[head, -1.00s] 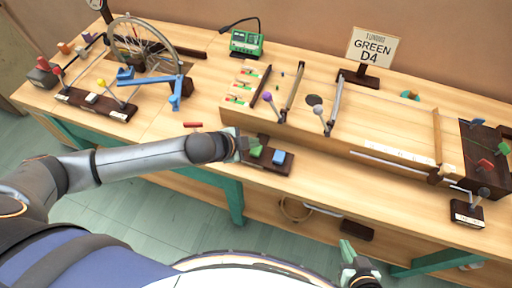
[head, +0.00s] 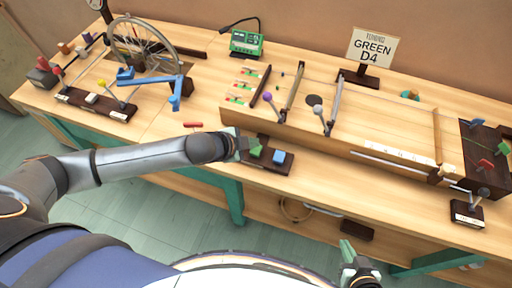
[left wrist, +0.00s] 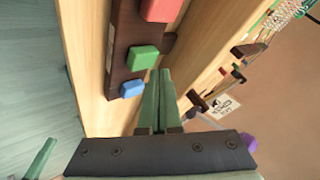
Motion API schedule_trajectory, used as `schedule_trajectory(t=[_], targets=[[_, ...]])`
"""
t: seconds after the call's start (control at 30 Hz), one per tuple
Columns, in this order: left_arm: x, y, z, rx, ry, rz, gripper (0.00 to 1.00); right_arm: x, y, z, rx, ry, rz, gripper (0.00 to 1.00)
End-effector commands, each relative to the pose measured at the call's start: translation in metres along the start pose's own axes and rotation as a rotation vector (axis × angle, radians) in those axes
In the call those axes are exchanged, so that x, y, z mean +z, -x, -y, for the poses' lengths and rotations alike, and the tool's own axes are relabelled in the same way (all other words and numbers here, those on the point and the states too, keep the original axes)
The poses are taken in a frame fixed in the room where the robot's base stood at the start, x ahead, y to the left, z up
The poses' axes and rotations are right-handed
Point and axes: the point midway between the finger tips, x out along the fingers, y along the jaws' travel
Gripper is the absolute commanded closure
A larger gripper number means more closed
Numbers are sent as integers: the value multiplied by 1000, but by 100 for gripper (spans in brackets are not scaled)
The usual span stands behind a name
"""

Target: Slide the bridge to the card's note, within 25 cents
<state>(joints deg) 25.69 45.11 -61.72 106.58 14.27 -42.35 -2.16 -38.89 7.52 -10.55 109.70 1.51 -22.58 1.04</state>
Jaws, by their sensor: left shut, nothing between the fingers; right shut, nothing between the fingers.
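The card (head: 372,47) reads "GREEN D4" and stands behind the long wooden string box (head: 390,125). On the box, one dark bar has a purple ball (head: 268,96) and another bar (head: 333,103) has a grey ball (head: 318,109); I cannot tell for sure which is the bridge. My left gripper (head: 250,147) is shut and empty over a dark block (head: 270,167) in front of the box. The block's green button (left wrist: 143,58) and blue button (left wrist: 132,88) are close to the fingertips; contact is unclear. My right gripper (head: 348,248) is shut and empty, low at the front.
A green-screened meter (head: 247,42) stands at the back of the bench. A spoked wheel (head: 145,45) and a blue bracket (head: 170,82) are at the left. A dark board with coloured clips (head: 490,145) is at the right. A red stick (head: 193,125) lies near my left wrist.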

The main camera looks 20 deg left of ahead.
Motion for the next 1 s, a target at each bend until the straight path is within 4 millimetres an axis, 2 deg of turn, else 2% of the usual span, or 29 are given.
schedule_trajectory(t=[1.0], targets=[[5, -7, -5, 0, 0, 0, 100, 1, -1, 0, 0, 0, 1, 100]])
